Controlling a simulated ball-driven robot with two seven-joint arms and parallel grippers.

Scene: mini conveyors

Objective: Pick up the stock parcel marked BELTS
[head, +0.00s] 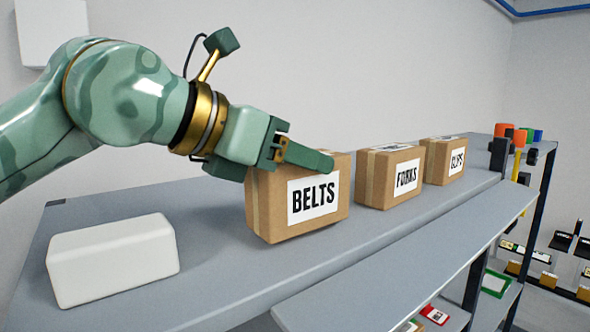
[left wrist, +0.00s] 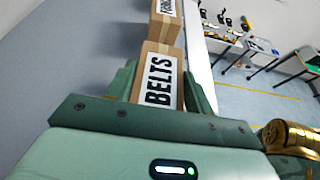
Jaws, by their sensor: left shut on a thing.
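The BELTS parcel (head: 270,205) is a brown cardboard box with a white label, at the middle of the grey shelf top (head: 210,240) in the head view. My left gripper (head: 300,157) reaches it from the left and is shut on it, with one finger across its top edge. The far finger is mostly hidden in the head view. I cannot tell whether the parcel's underside touches the shelf. My right gripper is not in view.
The FORKS parcel (head: 378,182) and the CLIPS parcel (head: 440,165) stand in a row to the right. A white block (head: 113,262) lies at the left front. A lower grey ledge (head: 410,255) runs along the front. A wall stands behind.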

